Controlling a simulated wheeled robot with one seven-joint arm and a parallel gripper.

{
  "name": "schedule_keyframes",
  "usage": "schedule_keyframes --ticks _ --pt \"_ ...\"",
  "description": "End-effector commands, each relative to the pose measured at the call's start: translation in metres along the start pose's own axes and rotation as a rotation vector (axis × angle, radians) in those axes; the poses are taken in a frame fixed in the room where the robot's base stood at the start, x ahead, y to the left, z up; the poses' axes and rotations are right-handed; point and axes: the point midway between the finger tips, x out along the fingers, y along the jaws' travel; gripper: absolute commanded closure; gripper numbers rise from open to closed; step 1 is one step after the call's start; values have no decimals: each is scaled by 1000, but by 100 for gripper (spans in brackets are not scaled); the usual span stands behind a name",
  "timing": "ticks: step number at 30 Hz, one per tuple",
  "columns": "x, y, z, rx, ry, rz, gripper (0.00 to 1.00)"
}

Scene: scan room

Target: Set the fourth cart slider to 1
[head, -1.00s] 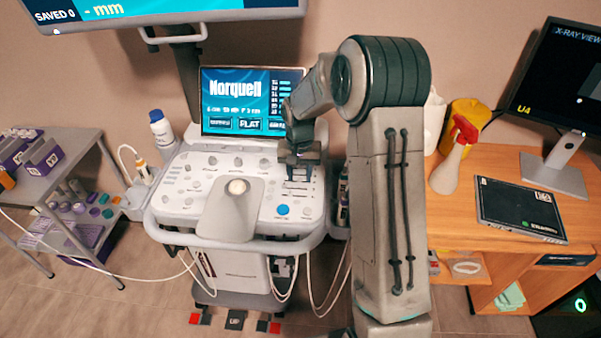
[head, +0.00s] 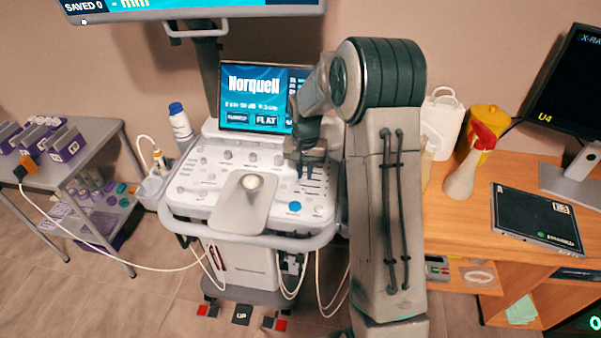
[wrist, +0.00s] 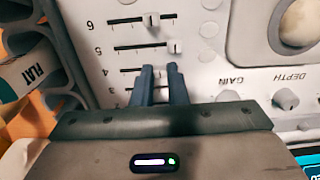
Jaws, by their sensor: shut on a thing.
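The cart console (head: 215,200) has a bank of short sliders (head: 316,186) at the right of its panel. In the wrist view the slider rows are numbered; the row-six knob (wrist: 152,19) and row-five knob (wrist: 175,46) show bare. My gripper (head: 305,174) is lowered onto the slider bank. In the wrist view its two fingers (wrist: 159,68) stand close together at the row of the fourth slider (wrist: 124,73), shut on its knob, which they mostly hide. The exact setting of the fourth slider cannot be read.
A ball or large knob (wrist: 297,22) and the gain knob (wrist: 229,96) lie right of the sliders in the wrist view. The console screen (head: 250,97) stands behind the panel. A desk (head: 460,215) with a spray bottle (head: 464,175) is at the right.

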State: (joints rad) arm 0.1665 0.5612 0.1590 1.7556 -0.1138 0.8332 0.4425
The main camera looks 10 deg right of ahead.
Motion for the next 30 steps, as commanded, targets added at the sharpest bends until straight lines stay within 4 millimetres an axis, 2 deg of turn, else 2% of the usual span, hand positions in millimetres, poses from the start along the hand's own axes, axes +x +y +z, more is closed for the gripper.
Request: schedule_keyframes --ticks 5,6,8,16,20,23,30 --pt "0 2 0 3 0 0 100" --pt "0 1 0 3 0 0 81" --pt "0 1 0 2 0 0 65" --pt "0 -1 1 -2 0 0 65" --pt "-8 -1 0 -2 3 -1 65" --pt "-23 -1 0 -2 5 -1 65" --pt "-78 -1 0 -1 6 -2 65"
